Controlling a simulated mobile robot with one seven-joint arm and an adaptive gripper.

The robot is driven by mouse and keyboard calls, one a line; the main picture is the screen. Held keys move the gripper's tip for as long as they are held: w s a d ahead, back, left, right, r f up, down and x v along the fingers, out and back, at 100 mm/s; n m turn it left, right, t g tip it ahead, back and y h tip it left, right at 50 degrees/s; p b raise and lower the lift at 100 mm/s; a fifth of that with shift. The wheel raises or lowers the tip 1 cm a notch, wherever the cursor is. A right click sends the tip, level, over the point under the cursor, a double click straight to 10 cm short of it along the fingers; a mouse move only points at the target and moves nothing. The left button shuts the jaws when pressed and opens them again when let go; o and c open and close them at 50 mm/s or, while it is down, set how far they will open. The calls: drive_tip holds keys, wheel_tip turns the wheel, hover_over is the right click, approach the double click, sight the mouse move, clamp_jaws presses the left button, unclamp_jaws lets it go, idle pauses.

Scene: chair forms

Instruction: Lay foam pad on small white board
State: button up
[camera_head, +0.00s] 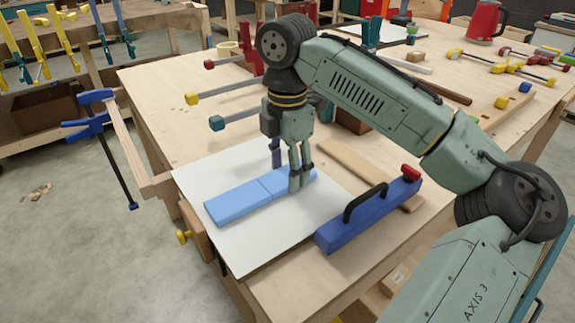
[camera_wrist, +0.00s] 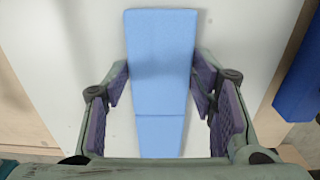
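The foam pad (camera_head: 237,201) is a flat light-blue strip with a seam across it. It lies on the small white board (camera_head: 232,256), flat as far as I can see. In the wrist view the pad (camera_wrist: 160,60) runs up the middle, with white board (camera_wrist: 230,40) on both sides. My gripper (camera_head: 293,175) points down over the pad's right part. In the wrist view my gripper (camera_wrist: 161,78) has its fingers apart, one on each side of the pad. The fingertips are very near its edges; contact is hard to tell.
A dark-blue block with a black handle (camera_head: 355,222) stands close at the right of the board, and a wooden strip (camera_head: 358,168) lies behind it. Clamps with yellow (camera_head: 192,98) and teal ends (camera_head: 217,123) jut out behind the board. A blue clamp (camera_head: 92,123) hangs at the left edge.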

drive_tip(key=o, duration=0.4)
drive_tip(key=shift+o, duration=0.2)
